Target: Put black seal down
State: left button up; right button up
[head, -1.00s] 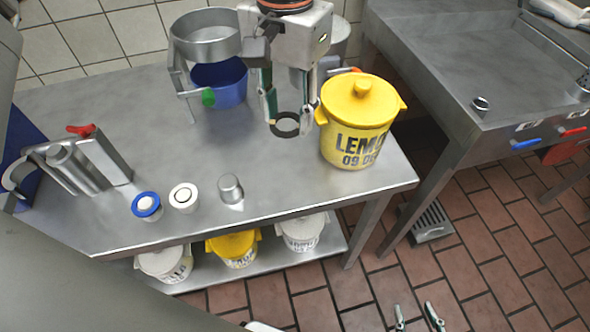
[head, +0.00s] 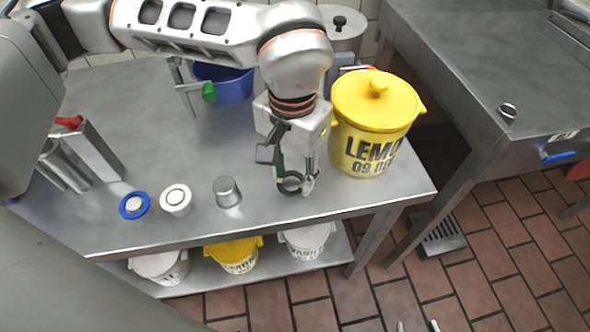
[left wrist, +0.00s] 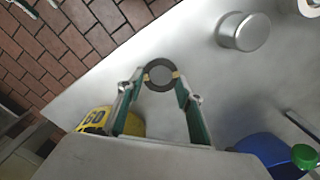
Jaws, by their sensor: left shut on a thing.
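The black seal, a dark ring (head: 290,193), is between the fingertips of my left gripper (head: 293,184), low over the front right part of the steel table. In the left wrist view the seal (left wrist: 160,89) is pinched at its two sides by the fingertips of my left gripper (left wrist: 161,77). I cannot tell whether the seal touches the tabletop. My right gripper (head: 417,327) shows only as two separated fingertips at the bottom edge of the head view, over the floor, open and empty.
A yellow lemon pot (head: 378,105) stands just right of my left gripper. A metal cup (head: 228,192), a white round piece (head: 176,200) and a blue-rimmed piece (head: 134,205) stand to the left. A blue container (head: 228,85) is behind. The table's front edge is close.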

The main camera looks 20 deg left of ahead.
pick_arm(q)
jog(key=shift+r, duration=0.1)
jog(key=shift+f, duration=0.6)
pick_arm(e)
jog(key=shift+w+a+r, duration=0.1)
pick_arm(q)
jog(key=o, duration=0.8)
